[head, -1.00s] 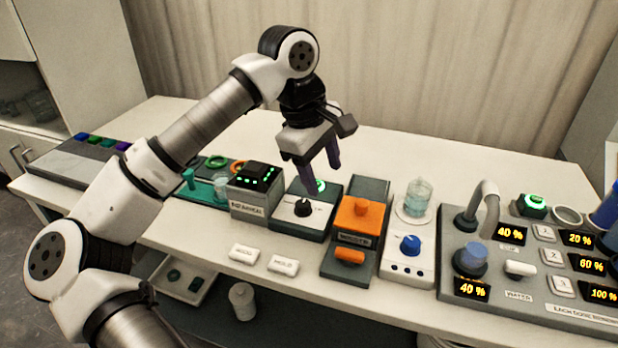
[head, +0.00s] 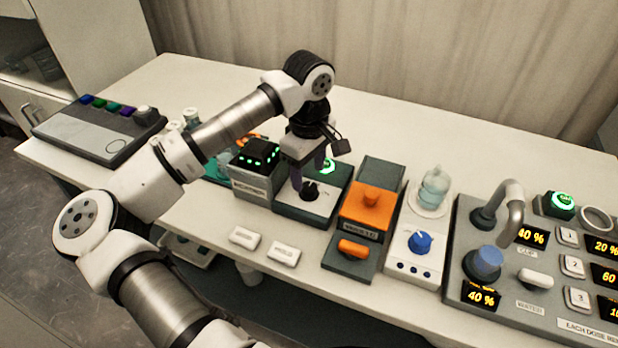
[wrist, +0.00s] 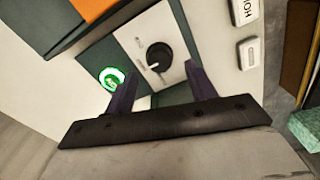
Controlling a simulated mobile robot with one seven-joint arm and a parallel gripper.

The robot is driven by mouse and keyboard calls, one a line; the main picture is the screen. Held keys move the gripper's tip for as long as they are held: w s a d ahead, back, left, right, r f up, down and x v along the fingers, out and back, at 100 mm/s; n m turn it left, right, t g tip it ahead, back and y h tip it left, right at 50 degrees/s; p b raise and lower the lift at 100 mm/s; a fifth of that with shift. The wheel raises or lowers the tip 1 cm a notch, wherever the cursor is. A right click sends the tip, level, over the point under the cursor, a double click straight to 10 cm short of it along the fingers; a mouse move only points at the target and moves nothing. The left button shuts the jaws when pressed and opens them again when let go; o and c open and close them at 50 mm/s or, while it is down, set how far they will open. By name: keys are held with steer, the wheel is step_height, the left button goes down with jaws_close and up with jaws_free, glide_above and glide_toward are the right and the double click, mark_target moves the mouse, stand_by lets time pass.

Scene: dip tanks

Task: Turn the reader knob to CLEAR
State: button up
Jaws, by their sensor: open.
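The reader knob (head: 310,190) is a black round dial on a white plate, set in a dark teal box (head: 341,188) with a green-lit ring (head: 327,166) at its back. In the wrist view the knob (wrist: 159,57) shows a white pointer mark; the small plate lettering is too blurred to read. My gripper (head: 308,182) is above the knob, pointing down. In the wrist view its two purple fingers (wrist: 158,80) are apart, with the knob showing just beyond and between their tips. The gripper is open and holds nothing.
A block with an orange top (head: 368,207) stands close on the right, and a dark box with green lights (head: 256,168) close on the left. Two white labelled blocks, one here (head: 284,254), lie in front. The counter behind is clear.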

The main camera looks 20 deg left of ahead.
mark_target(309, 186)
steer(key=shift+f+p, duration=0.35)
steer(key=shift+f, duration=1.8)
steer(key=shift+c, duration=0.4)
steer(key=c, duration=0.9)
